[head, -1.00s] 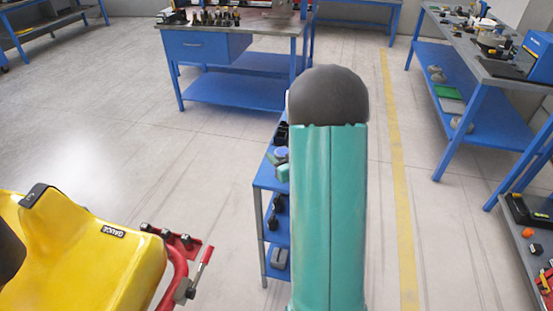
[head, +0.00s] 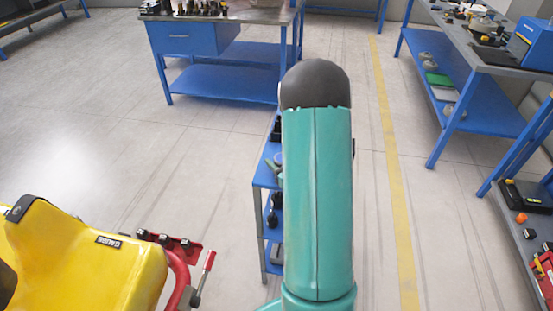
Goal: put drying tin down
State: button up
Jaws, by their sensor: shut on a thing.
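No drying tin can be made out in the head view. My gripper is not in view; only a teal link of my arm with a dark rounded end stands in the middle of the picture. What my gripper holds is hidden. Behind my arm is a narrow blue shelf cart (head: 264,179) with small dark items on its levels. My arm covers most of that cart's top.
A yellow coaster car (head: 90,262) with a red bar (head: 178,275) stands at the lower left. A blue workbench (head: 190,40) is at the back, and a long bench (head: 470,60) lines the right. Pale floor lies open between, with a yellow line (head: 392,150).

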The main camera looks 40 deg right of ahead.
jog(key=shift+s+d+r, duration=0.1)
jog(key=shift+s, duration=0.1)
jog(key=o, duration=1)
jog(key=shift+f, duration=0.2)
jog(key=shift+o, duration=0.2)
jog(key=shift+r, duration=0.15)
jog(key=v, duration=1.2)
